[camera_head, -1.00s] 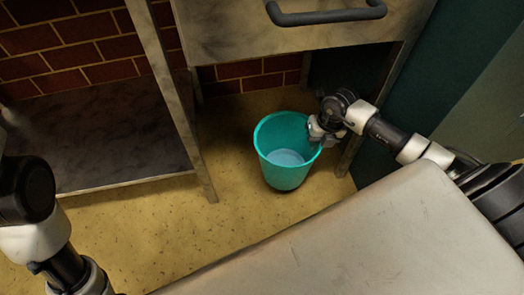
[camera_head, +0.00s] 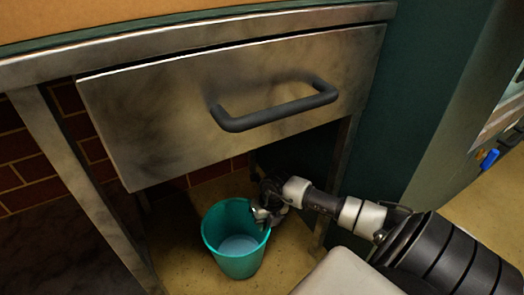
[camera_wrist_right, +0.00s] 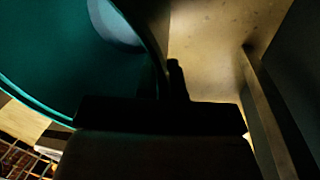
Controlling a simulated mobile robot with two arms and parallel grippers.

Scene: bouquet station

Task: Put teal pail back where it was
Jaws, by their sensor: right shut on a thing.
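The teal pail (camera_head: 236,262) stands upright at floor level under the metal drawer in the head view, with a pale bluish patch inside it. My right gripper (camera_head: 263,216) is shut on the pail's right rim. Whether the pail touches the floor is hard to tell. In the right wrist view the pail (camera_wrist_right: 70,60) fills the upper left, its wall running up against the dark gripper (camera_wrist_right: 165,90). My left gripper is not in view.
A metal drawer (camera_head: 160,120) with a dark handle (camera_head: 275,112) hangs above the pail. Table legs (camera_head: 85,190) stand to the left and at the right rear. A teal wall panel (camera_head: 415,100) rises at right. Bare yellowish floor (camera_head: 285,260) shows beside the pail.

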